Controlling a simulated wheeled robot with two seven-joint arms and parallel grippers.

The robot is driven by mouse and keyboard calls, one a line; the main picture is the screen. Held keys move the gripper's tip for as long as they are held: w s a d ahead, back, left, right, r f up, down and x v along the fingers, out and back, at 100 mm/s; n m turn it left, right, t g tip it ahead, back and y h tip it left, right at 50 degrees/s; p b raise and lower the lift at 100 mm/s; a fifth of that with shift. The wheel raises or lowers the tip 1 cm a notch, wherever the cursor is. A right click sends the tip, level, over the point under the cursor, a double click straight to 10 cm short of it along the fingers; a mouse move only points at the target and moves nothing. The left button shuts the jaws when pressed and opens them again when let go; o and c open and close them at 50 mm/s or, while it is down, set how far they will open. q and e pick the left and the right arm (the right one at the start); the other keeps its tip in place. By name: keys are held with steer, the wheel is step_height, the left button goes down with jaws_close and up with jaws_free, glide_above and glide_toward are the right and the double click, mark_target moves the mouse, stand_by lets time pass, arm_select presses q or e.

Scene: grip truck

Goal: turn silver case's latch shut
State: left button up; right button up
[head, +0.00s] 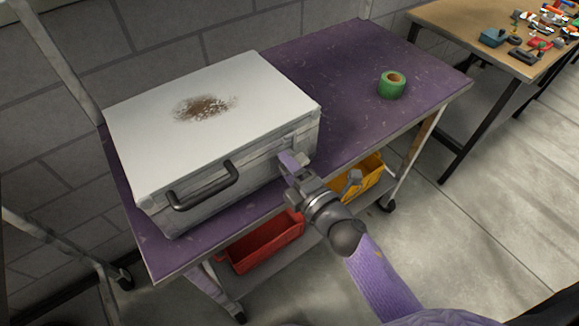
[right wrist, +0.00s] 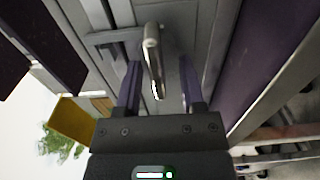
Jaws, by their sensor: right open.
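The silver case (head: 215,110) lies closed on the purple table, with a brown worn patch on its lid and a dark handle (head: 203,187) on its front. My right gripper (head: 293,162) is at the right part of the case's front face. In the right wrist view the latch (right wrist: 152,58), a slim metal lever, stands out between the two open fingers (right wrist: 160,85). Gaps show on both sides of it, so the fingers do not appear to press on it. In the head view the gripper hides most of the latch. My left gripper is not in view.
A roll of green tape (head: 391,86) sits on the purple table (head: 345,60) right of the case. A red bin (head: 262,243) and a yellow bin (head: 364,178) are on the shelf below. A wooden table (head: 470,30) with tools stands at the upper right.

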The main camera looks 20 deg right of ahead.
steer(key=v, duration=1)
steer(key=s+d+f+m+g+h, duration=0.15)
steer(key=s+f+m+g, duration=0.35)
steer(key=f, duration=0.6)
steer(key=s+d+f+m+g+h, duration=0.1)
steer(key=s+f+m+g+h, duration=0.15)
steer(key=f+m, duration=0.65)
steer(key=s+d+f+m+g+h, duration=0.1)
steer(key=s+f+g, duration=0.3)
steer(key=s, duration=0.6)
steer(key=s+d+f+m+g+h, duration=0.1)
steer(key=s+f+m+g, duration=0.3)
steer(key=s+f, duration=0.4)
steer(key=s+g, duration=0.1)
steer(key=s, duration=0.2)
steer(key=shift+s+f+m, duration=0.15)
steer(key=shift+f+m, duration=0.15)
steer(key=shift+f, duration=0.1)
steer(key=shift+d, duration=0.15)
